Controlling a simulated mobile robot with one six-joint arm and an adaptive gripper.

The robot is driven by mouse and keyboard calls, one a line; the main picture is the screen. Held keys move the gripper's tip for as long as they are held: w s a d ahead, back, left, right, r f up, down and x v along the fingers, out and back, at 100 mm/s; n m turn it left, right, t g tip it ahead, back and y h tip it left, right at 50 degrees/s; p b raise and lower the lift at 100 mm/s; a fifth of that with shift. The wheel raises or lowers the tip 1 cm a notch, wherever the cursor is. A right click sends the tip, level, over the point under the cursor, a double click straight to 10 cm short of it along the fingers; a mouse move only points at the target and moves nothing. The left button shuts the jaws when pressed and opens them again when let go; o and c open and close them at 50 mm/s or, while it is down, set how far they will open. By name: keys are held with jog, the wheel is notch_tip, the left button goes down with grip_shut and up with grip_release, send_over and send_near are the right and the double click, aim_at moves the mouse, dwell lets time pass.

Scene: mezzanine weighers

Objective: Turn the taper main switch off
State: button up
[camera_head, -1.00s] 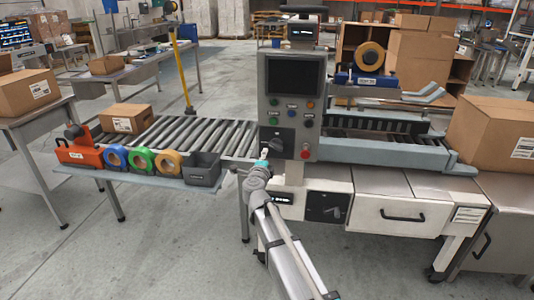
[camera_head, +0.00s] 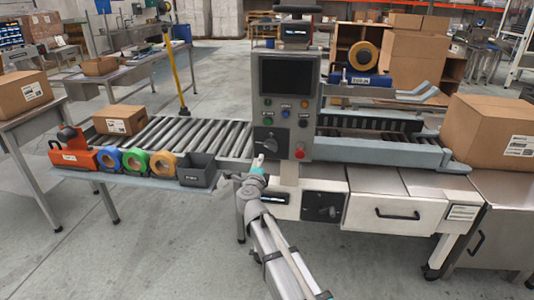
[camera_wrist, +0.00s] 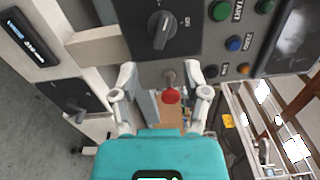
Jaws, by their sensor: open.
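The taper's grey control panel (camera_head: 289,100) carries a black rotary switch (camera_head: 267,145) at its lower left. In the wrist view this switch (camera_wrist: 162,30) has its handle tilted slightly from upright, with small lettering beside it. A second black rotary switch (camera_head: 323,207) sits on the cabinet front below; the wrist view shows it at left (camera_wrist: 75,105). I cannot read which is labelled main. My gripper (camera_head: 258,166) is in front of the panel's lower left corner. In the wrist view my gripper (camera_wrist: 163,78) is open and empty, its fingers below the panel switch and apart from it.
A red mushroom button (camera_wrist: 171,96) shows between my fingers in the wrist view. Green, blue and orange buttons sit beside the panel switch. A grey bin (camera_head: 198,170) and tape rolls (camera_head: 135,159) lie left of my arm. A large carton (camera_head: 490,131) stands at right.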

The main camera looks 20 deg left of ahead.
aim_at(270, 148)
jog(key=d+m, duration=0.1)
jog(key=m, duration=0.1)
jog(key=s+d+m, duration=0.1)
jog(key=shift+s+d+m, duration=0.1)
jog(key=shift+s+m, duration=0.1)
jog(key=shift+m, duration=0.2)
jog(key=shift+w, duration=0.1)
jog(key=x, duration=1.3)
jog(key=shift+w, duration=0.3)
jog(key=shift+a, duration=0.2)
grip_shut()
